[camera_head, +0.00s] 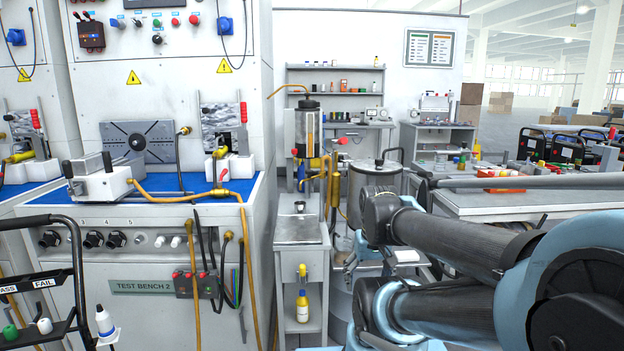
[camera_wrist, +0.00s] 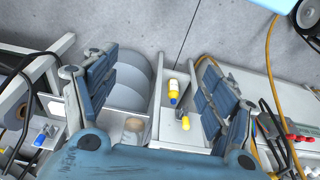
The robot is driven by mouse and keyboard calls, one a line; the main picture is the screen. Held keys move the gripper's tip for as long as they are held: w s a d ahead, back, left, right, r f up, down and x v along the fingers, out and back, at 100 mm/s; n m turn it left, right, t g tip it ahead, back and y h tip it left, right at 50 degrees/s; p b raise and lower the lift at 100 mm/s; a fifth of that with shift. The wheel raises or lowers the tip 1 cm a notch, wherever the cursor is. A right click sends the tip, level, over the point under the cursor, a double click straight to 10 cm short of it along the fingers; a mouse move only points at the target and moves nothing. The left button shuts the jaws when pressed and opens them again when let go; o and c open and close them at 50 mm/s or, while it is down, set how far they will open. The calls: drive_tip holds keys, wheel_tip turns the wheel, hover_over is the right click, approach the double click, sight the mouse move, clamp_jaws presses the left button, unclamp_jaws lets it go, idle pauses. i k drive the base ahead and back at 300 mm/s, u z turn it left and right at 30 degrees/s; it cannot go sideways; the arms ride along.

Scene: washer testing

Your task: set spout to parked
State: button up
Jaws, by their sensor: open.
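The washer stand shows in the head view, with an upright steel cylinder (camera_head: 308,128) above a small sink cabinet (camera_head: 300,232). A yellow bent pipe (camera_head: 327,176) hangs lower, over the cabinet; I cannot tell which of the two is the spout. A small metal cup (camera_head: 299,206) stands on the cabinet top. My gripper (camera_wrist: 152,92) is open and empty in the wrist view, pointing down past the cabinet. It is apart from both pipes.
A grey drum (camera_head: 373,187) stands right of the cabinet. Test bench 2 (camera_head: 150,287), with hanging hoses, is left. A workbench (camera_head: 530,204) is right.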

sight(312, 178)
drive_tip(key=k, duration=1.2)
drive_tip(key=u, duration=0.5)
drive_tip(key=i, duration=1.85)
drive_tip(key=z, duration=0.5)
